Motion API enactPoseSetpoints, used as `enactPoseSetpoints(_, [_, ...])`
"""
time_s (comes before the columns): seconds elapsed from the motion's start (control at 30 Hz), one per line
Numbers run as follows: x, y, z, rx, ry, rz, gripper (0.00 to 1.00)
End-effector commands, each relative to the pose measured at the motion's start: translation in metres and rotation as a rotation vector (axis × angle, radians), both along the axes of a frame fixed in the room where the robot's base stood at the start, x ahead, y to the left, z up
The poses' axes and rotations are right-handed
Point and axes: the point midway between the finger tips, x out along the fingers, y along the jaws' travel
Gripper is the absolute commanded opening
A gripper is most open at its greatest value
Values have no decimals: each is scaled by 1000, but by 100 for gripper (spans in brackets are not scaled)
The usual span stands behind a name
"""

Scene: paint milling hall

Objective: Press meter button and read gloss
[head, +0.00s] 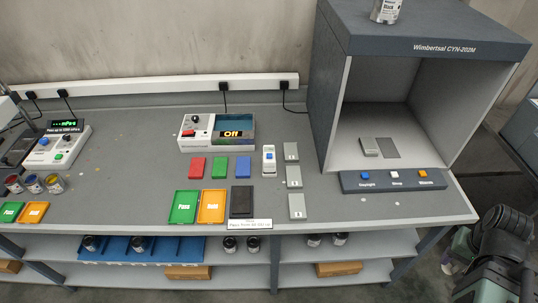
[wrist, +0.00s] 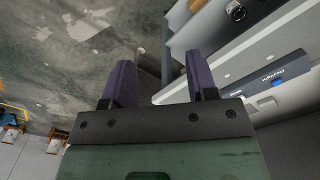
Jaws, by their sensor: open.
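A small white handheld meter with a blue button (head: 269,158) stands on the grey bench in the head view, right of the colored plates. I cannot make out a reading on it. A dark panel (head: 241,202) lies in front of it, behind a small white label (head: 249,224) with "Pass" text too small to read fully. In the wrist view my gripper (wrist: 160,82) is open, with two purple-grey fingers apart and nothing between them. It is off the bench's right end, away from the meter. The meter is not in the wrist view.
Grey plates (head: 294,206) lie right of the meter. A light booth (head: 357,104) with a button strip (head: 394,180) stands at right. Paint cans (head: 53,184) stand far left.

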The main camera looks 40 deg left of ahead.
Motion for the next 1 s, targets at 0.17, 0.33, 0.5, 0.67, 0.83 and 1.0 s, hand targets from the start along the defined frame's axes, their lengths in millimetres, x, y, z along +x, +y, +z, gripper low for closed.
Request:
enactPoseSetpoints(0.17, [0, 0, 0, 0, 0, 0, 25])
enactPoseSetpoints(0.33, [0, 0, 0, 0, 0, 0, 0])
enactPoseSetpoints(0.5, [0, 0, 0, 0, 0, 0, 0])
enactPoseSetpoints(0.67, [0, 0, 0, 0, 0, 0, 0])
enactPoseSetpoints(0.83, [0, 0, 0, 0, 0, 0, 0])
enactPoseSetpoints(1.0, [0, 0, 0, 0, 0, 0, 0])
